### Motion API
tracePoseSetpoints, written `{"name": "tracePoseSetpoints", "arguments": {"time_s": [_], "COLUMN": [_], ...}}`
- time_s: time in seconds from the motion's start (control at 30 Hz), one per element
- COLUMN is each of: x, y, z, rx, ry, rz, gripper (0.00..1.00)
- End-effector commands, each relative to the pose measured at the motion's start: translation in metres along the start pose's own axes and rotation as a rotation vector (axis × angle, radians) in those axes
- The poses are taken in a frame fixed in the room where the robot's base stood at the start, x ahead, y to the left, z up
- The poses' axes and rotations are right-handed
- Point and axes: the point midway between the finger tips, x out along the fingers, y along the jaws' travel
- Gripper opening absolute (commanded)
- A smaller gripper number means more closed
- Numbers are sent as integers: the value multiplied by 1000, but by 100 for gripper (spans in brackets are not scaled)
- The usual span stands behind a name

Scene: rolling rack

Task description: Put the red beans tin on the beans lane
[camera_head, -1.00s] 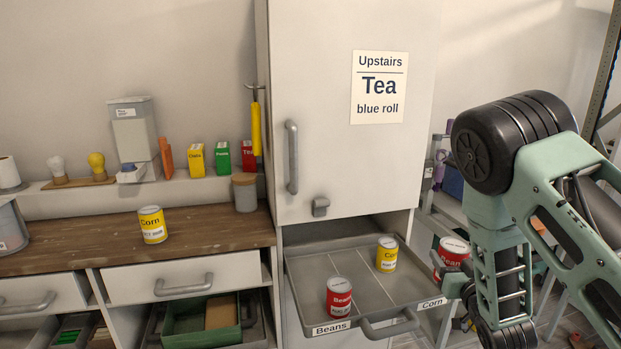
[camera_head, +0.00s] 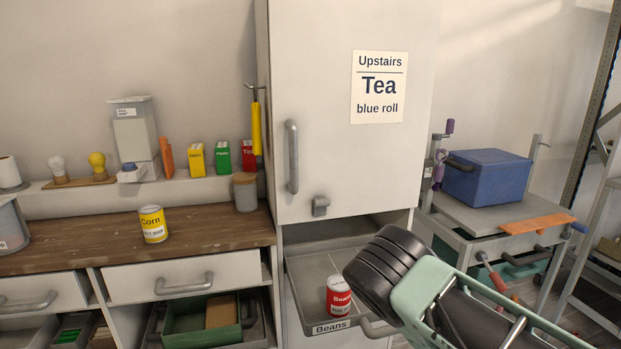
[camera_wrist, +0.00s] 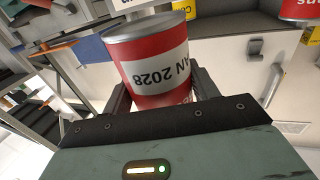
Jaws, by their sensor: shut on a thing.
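My gripper (camera_wrist: 160,88) is shut on a red beans tin (camera_wrist: 150,55). The tin sits between the two fingers in the wrist view, its white date label upside down. In the head view my arm hides the gripper and the held tin. Another red beans tin (camera_head: 339,297) stands upright on the beans lane, behind the Beans label (camera_head: 331,327) of the pulled-out tray (camera_head: 297,285). It shows partly at the top right of the wrist view (camera_wrist: 303,9). My arm covers the tray's right side in the head view. A yellow tin (camera_wrist: 185,9) is partly visible in the wrist view.
A yellow corn tin (camera_head: 153,224) stands on the wooden worktop (camera_head: 90,235). The cabinet door (camera_head: 350,160) is above the tray. A trolley (camera_head: 490,215) with a blue box (camera_head: 486,176) stands at the right.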

Motion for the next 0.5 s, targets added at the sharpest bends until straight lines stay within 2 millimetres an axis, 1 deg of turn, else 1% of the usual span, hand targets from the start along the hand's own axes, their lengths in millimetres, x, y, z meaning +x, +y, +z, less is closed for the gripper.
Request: {"name": "tracePoseSetpoints", "arguments": {"time_s": [0.03, 0.1, 0.27, 0.37, 0.47, 0.5], "x": [-5, -9, -15, -22, -37, -44], "y": [-1, 0, 1, -2, -5, -7], "z": [6, 10, 15, 22, 33, 39], "rx": [-7, -5, -1, -2, -5, -6], "ry": [-1, 0, 2, 0, -2, -3], "rz": [-11, -20, -34, -38, -37, -36], "gripper": [23, 23, 23, 23, 23, 23]}}
